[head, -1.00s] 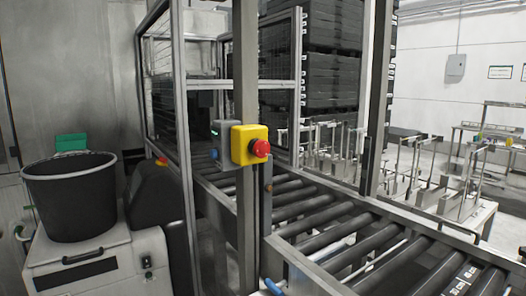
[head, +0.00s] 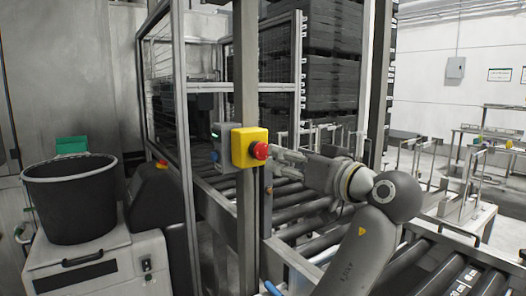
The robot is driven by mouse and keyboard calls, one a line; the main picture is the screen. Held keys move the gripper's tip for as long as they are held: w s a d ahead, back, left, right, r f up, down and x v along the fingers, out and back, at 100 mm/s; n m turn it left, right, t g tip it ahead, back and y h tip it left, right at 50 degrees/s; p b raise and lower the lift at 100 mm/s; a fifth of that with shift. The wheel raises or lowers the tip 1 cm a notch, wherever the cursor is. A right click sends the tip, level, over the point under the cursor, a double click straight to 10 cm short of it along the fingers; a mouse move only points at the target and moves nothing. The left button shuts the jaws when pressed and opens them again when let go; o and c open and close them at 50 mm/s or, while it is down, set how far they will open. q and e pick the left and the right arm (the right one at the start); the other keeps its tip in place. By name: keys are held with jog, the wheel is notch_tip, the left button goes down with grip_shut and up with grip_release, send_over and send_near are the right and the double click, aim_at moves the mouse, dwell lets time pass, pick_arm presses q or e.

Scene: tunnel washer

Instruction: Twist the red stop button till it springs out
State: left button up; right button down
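The red stop button (head: 260,151) sits on the right face of a yellow box (head: 241,150), which is fixed to a grey upright post. My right gripper (head: 275,158) has come in from the lower right and points left at the button. Its fingertips are at or very close to the button's right side. The fingers look spread apart, but I cannot tell whether they touch the button. My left gripper is not in view.
A roller conveyor (head: 292,206) runs below and behind the post. A black bucket (head: 70,205) stands on a light grey machine at the left. A glazed metal frame (head: 166,110) rises behind the post. Stacked dark crates (head: 335,65) stand at the back.

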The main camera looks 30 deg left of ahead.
aim_at(264, 151)
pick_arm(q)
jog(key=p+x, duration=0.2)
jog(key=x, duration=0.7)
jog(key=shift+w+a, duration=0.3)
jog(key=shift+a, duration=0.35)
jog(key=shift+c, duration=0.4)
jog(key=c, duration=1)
